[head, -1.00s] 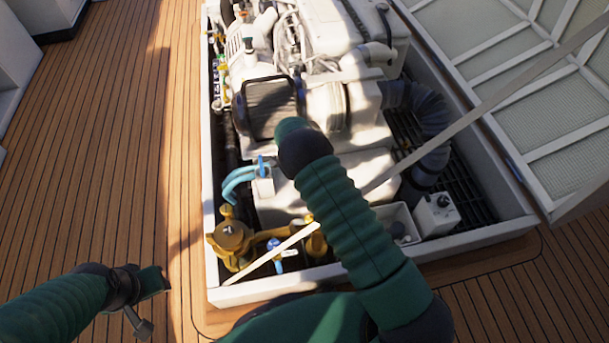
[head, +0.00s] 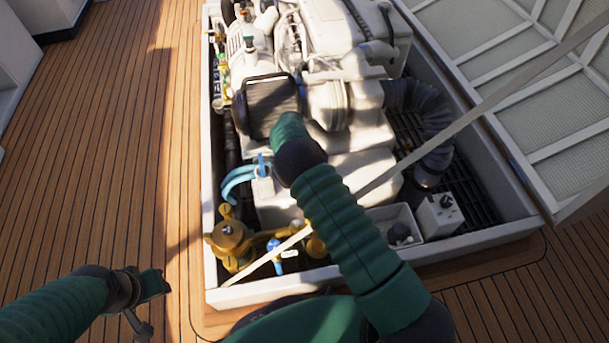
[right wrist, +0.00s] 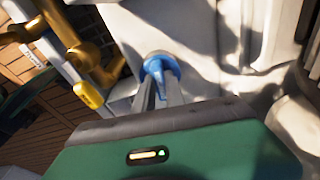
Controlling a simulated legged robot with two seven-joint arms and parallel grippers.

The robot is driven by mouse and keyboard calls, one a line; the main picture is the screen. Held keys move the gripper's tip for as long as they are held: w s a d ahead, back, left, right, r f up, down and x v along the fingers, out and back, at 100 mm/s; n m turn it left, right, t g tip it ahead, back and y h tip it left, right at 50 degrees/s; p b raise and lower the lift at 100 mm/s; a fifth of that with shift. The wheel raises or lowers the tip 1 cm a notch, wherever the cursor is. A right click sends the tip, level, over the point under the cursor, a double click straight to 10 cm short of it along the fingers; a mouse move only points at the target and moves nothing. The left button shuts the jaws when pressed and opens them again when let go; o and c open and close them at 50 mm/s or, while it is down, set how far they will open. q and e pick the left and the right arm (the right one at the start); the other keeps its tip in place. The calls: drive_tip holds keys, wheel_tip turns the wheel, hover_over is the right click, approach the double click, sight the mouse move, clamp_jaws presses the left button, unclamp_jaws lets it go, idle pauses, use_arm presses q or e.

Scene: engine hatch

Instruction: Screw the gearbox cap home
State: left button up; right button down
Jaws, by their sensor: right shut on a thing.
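The blue gearbox cap (right wrist: 157,64) shows in the right wrist view, in front of pale engine casing. My right gripper (right wrist: 159,88) is shut on it, with a grey finger on each side. How deep the cap sits is hidden by the fingers. In the head view my right arm reaches over the engine (head: 345,165), and I cannot make out its fingers or the held cap there. My left gripper (head: 153,285) is over the wooden deck at lower left, away from the engine. Its jaw opening is not clear.
Brass pipework (head: 232,240) with a blue valve handle (head: 274,247) is at the near left of the white hatch frame (head: 245,293). Teal hoses (head: 236,182) run beside the engine. A raised hatch lid (head: 540,90) stands on the right. The deck on the left is clear.

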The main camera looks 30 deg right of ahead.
drive_tip(key=shift+d+f+m+b, duration=0.1)
drive_tip(key=shift+m+b, duration=0.25)
drive_tip(key=shift+m, duration=0.55)
drive_tip(key=m+b, duration=0.1)
drive_tip(key=m, duration=0.2)
drive_tip(key=shift+w+d+g, duration=0.1)
drive_tip(key=shift+w+g, duration=0.05)
drive_tip(key=shift+g, duration=0.15)
drive_tip(key=shift+m, duration=0.4)
drive_tip(key=c, duration=1.3)
unclamp_jaws()
drive_tip(key=o, duration=0.6)
drive_tip(key=shift+c, duration=0.2)
drive_tip(key=shift+r, duration=0.2)
